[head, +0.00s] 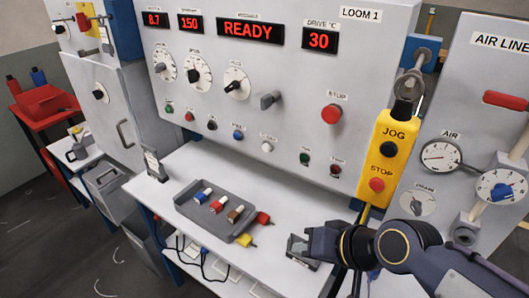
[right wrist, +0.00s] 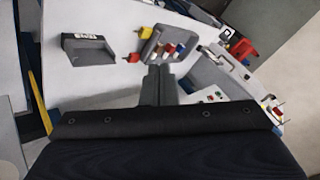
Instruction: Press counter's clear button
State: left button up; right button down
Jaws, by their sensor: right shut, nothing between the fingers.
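The clear button cannot be made out in either view. My right gripper (head: 312,243) is over the bench's right part, close to the box. Its fingers (right wrist: 159,84) are together and empty in the right wrist view, to the right of the counter. My left gripper is not in view.
A grey tray (head: 186,208) with several coloured pieces lies left of the gripper; red and yellow pieces sit by its right edge. The LOOM 1 panel (head: 285,65) rises behind. A yellow JOG/STOP pendant (head: 392,165) hangs behind my right arm.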

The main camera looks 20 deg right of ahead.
aim_at(266, 148)
jog(key=w+a+m+t+h+b, duration=0.3)
jog(key=w+m+t+b, duration=0.1)
jog(key=w+m, duration=0.7)
jog(key=w+a+f+m+t+h+b, duration=0.1)
jog(key=w+a+m+t+h+b, duration=0.2)
jog(key=w+m, duration=0.9)
jog(key=shift+w+t+b, duration=1.1)
jog(key=shift+w+t, duration=0.1)
jog(key=shift+f, duration=0.1)
jog(key=w+d+b, duration=0.1)
jog(key=w+d, duration=0.4)
jog(key=d, duration=0.2)
jog(key=shift+w, duration=0.25)
